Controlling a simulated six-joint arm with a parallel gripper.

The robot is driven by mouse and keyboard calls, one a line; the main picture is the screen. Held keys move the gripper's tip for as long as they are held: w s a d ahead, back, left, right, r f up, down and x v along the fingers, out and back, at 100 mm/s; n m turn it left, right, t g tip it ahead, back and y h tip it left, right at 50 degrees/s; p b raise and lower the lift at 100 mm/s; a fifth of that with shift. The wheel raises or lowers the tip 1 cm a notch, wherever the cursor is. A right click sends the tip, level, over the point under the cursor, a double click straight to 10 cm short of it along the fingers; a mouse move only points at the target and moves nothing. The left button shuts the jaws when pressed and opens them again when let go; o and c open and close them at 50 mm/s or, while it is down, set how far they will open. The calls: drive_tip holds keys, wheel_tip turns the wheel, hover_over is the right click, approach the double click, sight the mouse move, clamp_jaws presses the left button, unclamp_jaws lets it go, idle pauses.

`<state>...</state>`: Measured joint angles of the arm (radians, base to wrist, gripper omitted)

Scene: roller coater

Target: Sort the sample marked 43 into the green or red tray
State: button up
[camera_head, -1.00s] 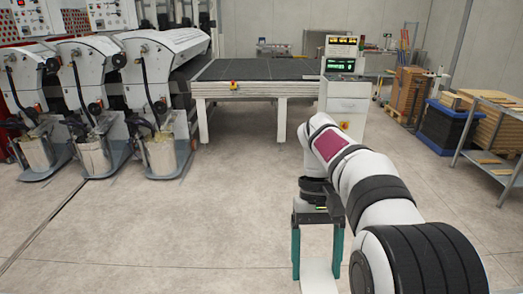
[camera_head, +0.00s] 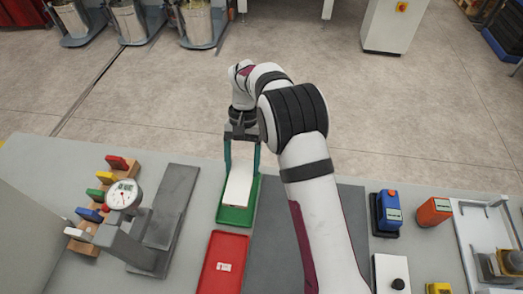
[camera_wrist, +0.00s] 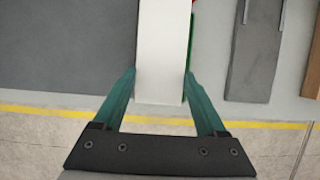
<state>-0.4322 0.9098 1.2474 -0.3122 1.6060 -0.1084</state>
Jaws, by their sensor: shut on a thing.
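My gripper (camera_head: 241,165) has its teal fingers shut on a white rectangular sample (camera_head: 238,186), one finger at each side. The sample is over the green tray (camera_head: 235,216), whose rim shows around its right side and near end; I cannot tell whether it touches the tray. The red tray (camera_head: 222,262) lies just nearer, with a small white label on it. In the wrist view the sample (camera_wrist: 162,45) runs up from between the fingers (camera_wrist: 160,74), with a strip of green tray (camera_wrist: 190,45) at its right. No number is readable on the sample.
A dial gauge (camera_head: 123,194) on a grey stand is at left, by a rack of coloured-handled tools (camera_head: 97,192). A dark mat (camera_head: 268,235) lies right of the trays. Blue (camera_head: 387,210) and orange (camera_head: 433,211) devices stand at right. The table's far edge is just beyond the green tray.

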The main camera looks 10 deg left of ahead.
drive_tip(key=shift+f, duration=3.1)
drive_tip(key=o, duration=1.3)
drive_tip(key=shift+r, duration=3.55)
